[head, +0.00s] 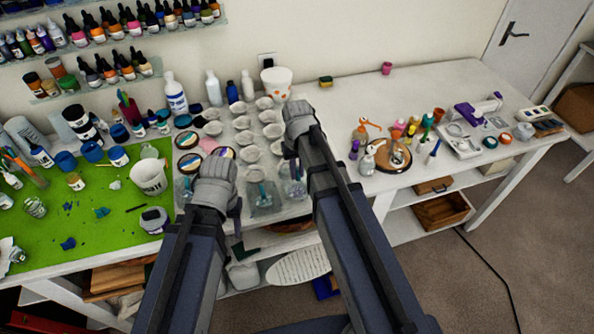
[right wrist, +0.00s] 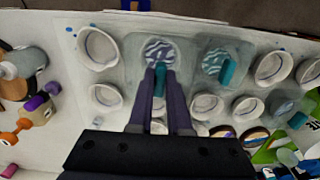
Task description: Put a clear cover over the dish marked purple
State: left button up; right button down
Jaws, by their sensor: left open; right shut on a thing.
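My right gripper (right wrist: 160,92) is shut on the teal handle (right wrist: 159,78) of a clear square cover (right wrist: 133,66) in the right wrist view. A striped round patch shows through this cover; I cannot tell whether the cover rests or hangs above it. A second clear cover (right wrist: 231,58) with a teal handle lies beside it, and a third (right wrist: 290,104) is further right. In the head view my left gripper (head: 238,207) is open and empty near the table's front edge, left of a clear cover (head: 262,203).
Several white cups (head: 249,153) stand in rows behind the covers. A green mat (head: 100,222) with jars and a white bucket (head: 149,177) is at left. Bottles on a round board (head: 396,160) stand right. The table's back right is mostly clear.

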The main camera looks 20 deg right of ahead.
aim_at(297, 181)
jog(key=shift+f+b, duration=1.9)
jog(key=shift+f, duration=0.35)
jog(key=shift+f, duration=0.15)
jog(key=c, duration=0.8)
grip_release()
notch_tip(297, 181, up, 8)
jog(key=p, duration=0.7)
jog(key=shift+p, duration=0.35)
jog(key=shift+f, duration=0.1)
